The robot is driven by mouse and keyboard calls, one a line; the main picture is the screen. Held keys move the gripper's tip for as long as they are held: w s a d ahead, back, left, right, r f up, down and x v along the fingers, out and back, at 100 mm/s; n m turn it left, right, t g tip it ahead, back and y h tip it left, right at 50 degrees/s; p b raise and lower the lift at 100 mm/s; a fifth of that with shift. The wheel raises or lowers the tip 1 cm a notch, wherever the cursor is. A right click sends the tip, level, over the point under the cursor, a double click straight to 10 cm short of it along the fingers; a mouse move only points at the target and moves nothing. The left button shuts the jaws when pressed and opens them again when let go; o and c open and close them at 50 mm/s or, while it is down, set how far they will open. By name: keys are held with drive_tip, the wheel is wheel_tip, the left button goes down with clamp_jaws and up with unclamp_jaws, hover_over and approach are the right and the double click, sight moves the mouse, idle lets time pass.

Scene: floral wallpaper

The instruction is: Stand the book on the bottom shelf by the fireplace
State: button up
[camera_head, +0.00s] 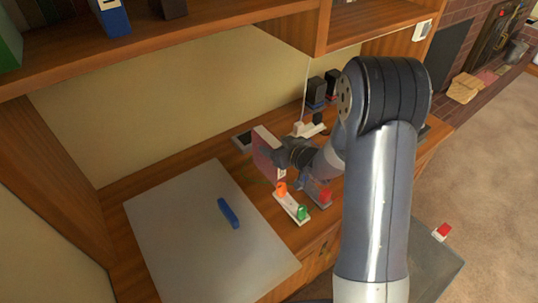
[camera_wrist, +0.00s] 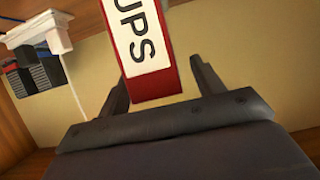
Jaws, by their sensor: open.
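The book (camera_head: 264,150), red with a white label, stands upright on the wooden desk near the back wall. In the wrist view its red end (camera_wrist: 152,82) and white label with the letters "UPS" lie between my two fingers. My gripper (camera_wrist: 160,85) is open around the book's near end, with a visible gap on the right; contact on the left is unclear. In the head view my gripper (camera_head: 279,152) is at the book's right side, its fingers mostly hidden. The brick fireplace (camera_head: 455,35) is at the upper right. I cannot tell which shelf is the bottom one beside it.
A grey mat (camera_head: 170,235) with a blue object (camera_head: 228,213) covers the desk's left part. A white strip with orange and green pieces (camera_head: 291,207) lies in front of my gripper. Dark items (camera_head: 317,90) stand behind. A wooden shelf (camera_head: 180,50) overhangs the desk.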

drive_tip(key=shift+x, duration=0.85)
clamp_jaws()
drive_tip(key=shift+r, duration=0.1)
